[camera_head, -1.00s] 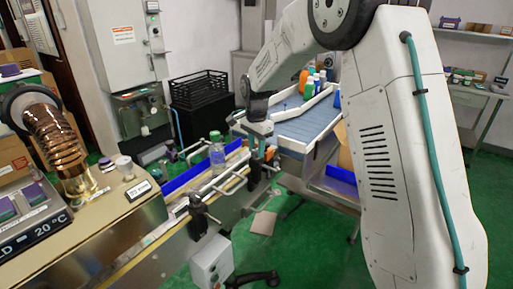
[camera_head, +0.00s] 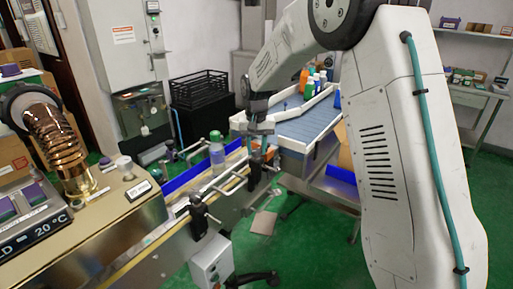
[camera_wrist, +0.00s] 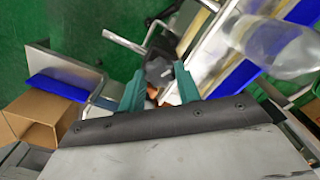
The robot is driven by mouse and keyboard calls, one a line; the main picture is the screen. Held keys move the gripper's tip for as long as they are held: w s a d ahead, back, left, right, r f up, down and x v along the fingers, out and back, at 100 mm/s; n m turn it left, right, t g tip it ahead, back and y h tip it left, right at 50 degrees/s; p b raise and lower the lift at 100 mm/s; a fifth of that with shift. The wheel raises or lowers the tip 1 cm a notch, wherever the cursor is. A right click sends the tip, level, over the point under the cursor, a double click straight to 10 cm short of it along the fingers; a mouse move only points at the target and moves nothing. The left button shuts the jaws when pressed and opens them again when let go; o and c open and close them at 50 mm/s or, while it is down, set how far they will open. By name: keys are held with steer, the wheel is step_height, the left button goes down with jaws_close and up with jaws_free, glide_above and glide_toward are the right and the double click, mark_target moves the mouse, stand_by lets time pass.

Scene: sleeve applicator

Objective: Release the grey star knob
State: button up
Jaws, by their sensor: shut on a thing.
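The grey star knob (camera_wrist: 158,71) is a dark grey lobed knob at the centre of the wrist view. My gripper (camera_wrist: 160,85) has teal fingers on either side of it and is shut on it. In the head view my gripper (camera_head: 258,146) points down over the clamp at the far end of the guide rail. There the knob is mostly hidden by the fingers and too small to make out.
Another black clamp (camera_head: 198,215) holds the rail nearer to me. A blue-grey conveyor table (camera_head: 300,120) with several bottles is beyond my gripper. An open cardboard box (camera_wrist: 40,120) is at the left in the wrist view.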

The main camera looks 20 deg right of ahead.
steer(key=n, duration=1.1)
steer(key=shift+n, duration=0.4)
steer(key=n, duration=1)
steer(key=shift+d+n, duration=0.1)
steer(key=shift+n, duration=0.2)
steer(key=shift+r, duration=0.1)
steer(key=o, duration=1)
